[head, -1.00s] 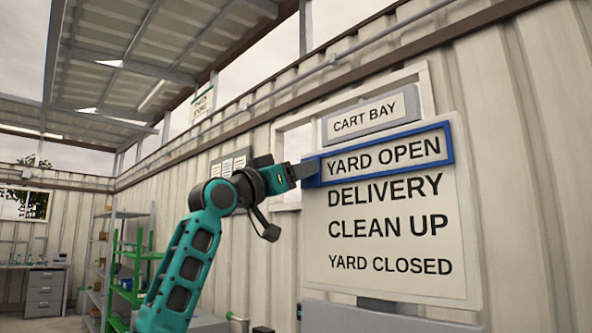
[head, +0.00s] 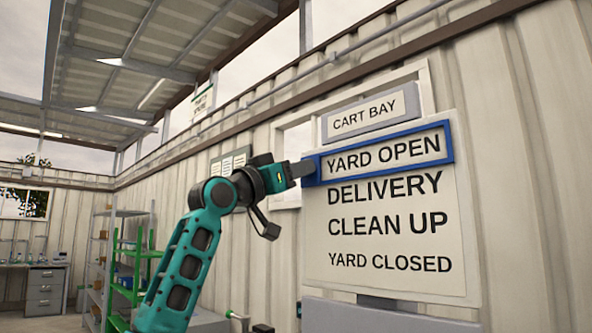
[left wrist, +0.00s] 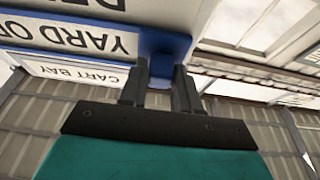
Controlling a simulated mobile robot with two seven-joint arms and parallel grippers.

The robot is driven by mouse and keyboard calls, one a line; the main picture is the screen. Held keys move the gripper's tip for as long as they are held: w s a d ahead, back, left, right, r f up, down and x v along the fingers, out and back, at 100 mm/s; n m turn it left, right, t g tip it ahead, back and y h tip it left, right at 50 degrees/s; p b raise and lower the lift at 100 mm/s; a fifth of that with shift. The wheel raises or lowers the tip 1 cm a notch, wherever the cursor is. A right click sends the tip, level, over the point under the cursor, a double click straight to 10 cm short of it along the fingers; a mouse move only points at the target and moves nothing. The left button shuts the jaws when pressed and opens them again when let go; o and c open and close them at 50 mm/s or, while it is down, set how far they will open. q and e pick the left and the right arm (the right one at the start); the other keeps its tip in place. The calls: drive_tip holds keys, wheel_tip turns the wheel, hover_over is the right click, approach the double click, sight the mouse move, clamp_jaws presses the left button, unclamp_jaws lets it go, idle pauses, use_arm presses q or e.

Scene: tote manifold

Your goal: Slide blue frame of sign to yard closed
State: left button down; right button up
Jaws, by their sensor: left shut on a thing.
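The white sign board (head: 390,209) on the wall lists YARD OPEN, DELIVERY, CLEAN UP and YARD CLOSED from top to bottom. The blue frame (head: 452,142) surrounds the YARD OPEN line at the top. The YARD CLOSED line (head: 390,262) is at the bottom of the board. My left gripper (head: 303,171) is at the frame's left end. In the left wrist view, its two fingers (left wrist: 160,85) are shut on a blue tab of the frame (left wrist: 168,45), and the sign appears upside down. My right gripper is in neither view.
A CART BAY plate (head: 368,118) sits just above the sign. A grey ledge (head: 380,318) is below it. Green and grey shelves (head: 125,260) and a workbench with drawers (head: 45,290) stand at the far left. The space before the board is clear.

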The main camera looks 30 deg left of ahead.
use_arm(q)
wheel_tip(320, 180, down, 16)
drive_tip(key=b, duration=0.8)
drive_tip(key=shift+f+b, duration=0.4)
drive_tip(key=shift+f, duration=0.35)
drive_tip(key=c, duration=1.1)
unclamp_jaws()
drive_tip(key=shift+c, duration=0.2)
drive_tip(key=shift+o, duration=1.3)
drive_tip(key=shift+s, duration=0.1)
